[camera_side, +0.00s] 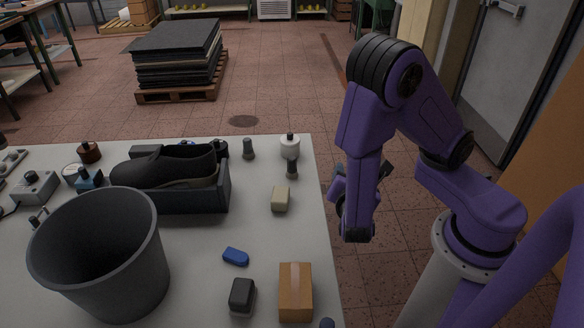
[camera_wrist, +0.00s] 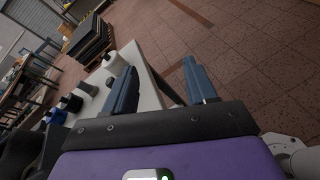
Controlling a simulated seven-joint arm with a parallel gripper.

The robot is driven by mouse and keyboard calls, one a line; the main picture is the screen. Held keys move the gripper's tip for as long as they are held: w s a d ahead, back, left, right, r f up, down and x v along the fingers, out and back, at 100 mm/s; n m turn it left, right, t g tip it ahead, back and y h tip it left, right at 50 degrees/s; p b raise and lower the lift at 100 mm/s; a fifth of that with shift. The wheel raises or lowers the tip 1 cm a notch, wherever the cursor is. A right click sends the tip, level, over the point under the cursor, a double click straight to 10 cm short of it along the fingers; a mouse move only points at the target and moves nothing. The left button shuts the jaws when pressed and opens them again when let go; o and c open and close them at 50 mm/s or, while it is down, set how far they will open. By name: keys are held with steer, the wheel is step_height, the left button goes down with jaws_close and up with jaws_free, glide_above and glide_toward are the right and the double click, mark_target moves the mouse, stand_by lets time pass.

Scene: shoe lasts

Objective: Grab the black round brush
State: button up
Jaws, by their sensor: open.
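I cannot say for certain which thing is the black round brush. Small dark upright pieces stand near the table's far edge in the side view: one grey-black piece (camera_side: 248,149), and another dark piece (camera_side: 292,169) just in front of a white bottle (camera_side: 290,147). A black block-like piece (camera_side: 241,296) lies near the front. My gripper (camera_wrist: 160,85) is open and empty, its two blue-grey fingers wide apart in the wrist view. In the side view it hangs just beyond the table's right edge, partly hidden behind my purple arm, apart from everything on the table.
A large grey bin (camera_side: 100,255) stands at the front left. Behind it a dark shoe (camera_side: 170,172) rests in a black tray (camera_side: 228,190). A tan block (camera_side: 281,198), a blue piece (camera_side: 236,257) and a brown box (camera_side: 295,291) lie on the right, with bare table between them.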

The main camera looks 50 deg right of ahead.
mark_target(295, 160)
steer(key=w+a+f+n+t+y, duration=0.1)
steer(key=n+t, duration=0.1)
steer(key=n, duration=0.1)
steer(key=w+a+f+n+t+y, duration=0.1)
steer(key=w+f+n+t, duration=0.1)
steer(key=n+t, duration=0.1)
steer(key=w+a+f+n+t+y, duration=0.1)
steer(key=n+t+y, duration=0.1)
steer(key=n, duration=0.1)
steer(key=shift+w+a+f+t, duration=0.15)
steer(key=shift+w+f+t, duration=0.1)
steer(key=shift+f+t, duration=0.15)
steer(key=shift+w+a+f+n+t+y, duration=0.1)
steer(key=shift+a+f+n+t+y, duration=0.15)
steer(key=shift+n, duration=0.2)
steer(key=shift+w+f+n+t+y, duration=0.1)
steer(key=shift+f+n+y, duration=0.05)
steer(key=shift+n+y, duration=0.25)
steer(key=shift+w+f, duration=0.1)
steer(key=x, duration=1)
steer(key=shift+w+d, duration=0.2)
steer(key=shift+w, duration=0.05)
steer(key=shift+x, duration=3.3)
steer(key=shift+a+f, duration=0.1)
steer(key=shift+a, duration=0.05)
steer(key=c, duration=1)
